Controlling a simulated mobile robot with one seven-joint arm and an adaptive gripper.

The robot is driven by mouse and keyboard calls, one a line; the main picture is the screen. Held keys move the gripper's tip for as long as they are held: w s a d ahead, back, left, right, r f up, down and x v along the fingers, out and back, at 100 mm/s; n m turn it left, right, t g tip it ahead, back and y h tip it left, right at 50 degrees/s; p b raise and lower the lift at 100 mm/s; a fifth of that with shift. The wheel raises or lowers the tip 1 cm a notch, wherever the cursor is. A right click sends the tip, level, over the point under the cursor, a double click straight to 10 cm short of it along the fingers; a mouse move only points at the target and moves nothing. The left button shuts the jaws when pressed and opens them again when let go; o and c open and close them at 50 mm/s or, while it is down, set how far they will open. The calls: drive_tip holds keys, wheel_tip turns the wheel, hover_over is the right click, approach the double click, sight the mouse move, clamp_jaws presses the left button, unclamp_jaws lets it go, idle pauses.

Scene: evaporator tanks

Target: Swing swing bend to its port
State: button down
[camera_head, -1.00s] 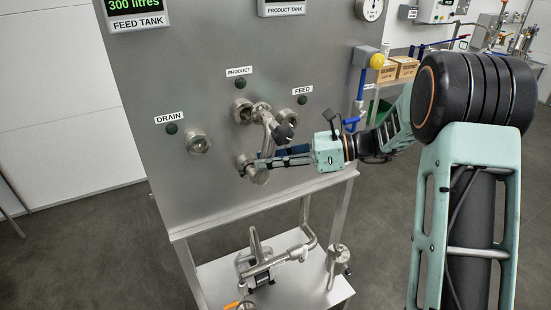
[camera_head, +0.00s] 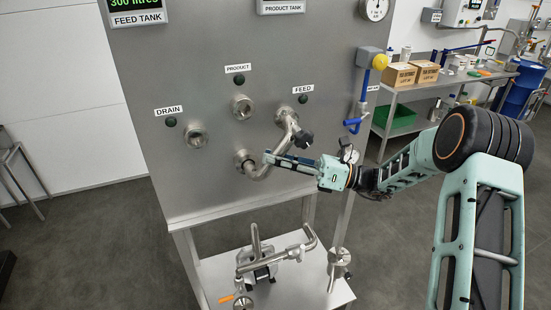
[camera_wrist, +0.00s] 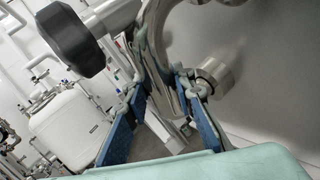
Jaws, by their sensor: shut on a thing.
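The swing bend (camera_head: 267,170) is a curved steel pipe on the grey panel. It runs from the lower port (camera_head: 243,157) up to the right, and its upper end lies in front of the port under the FEED label (camera_head: 302,89). I cannot tell whether that end touches the port. A dark knob (camera_head: 306,138) sits near its upper end and is large in the wrist view (camera_wrist: 70,40). My gripper (camera_head: 270,157) reaches in from the right, shut on the bend. In the wrist view the bend's pipe (camera_wrist: 160,80) runs between the blue finger pads.
The PRODUCT port (camera_head: 242,107) and DRAIN port (camera_head: 195,136) are uncovered. A steel shelf with a pump and pipework (camera_head: 265,262) stands below the panel. A blue-handled valve (camera_head: 357,118) is at the panel's right edge. A bench with cartons (camera_head: 400,76) stands behind.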

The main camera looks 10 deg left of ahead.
drive_tip(key=shift+w+d+f+m+y, duration=0.3)
drive_tip(key=shift+d+f+m+y, duration=0.1)
drive_tip(key=shift+m+y, duration=0.15)
drive_tip(key=shift+f, duration=0.1)
drive_tip(key=c, duration=1.6)
unclamp_jaws()
drive_tip(key=v, duration=1.2)
drive_tip(key=shift+f, duration=0.1)
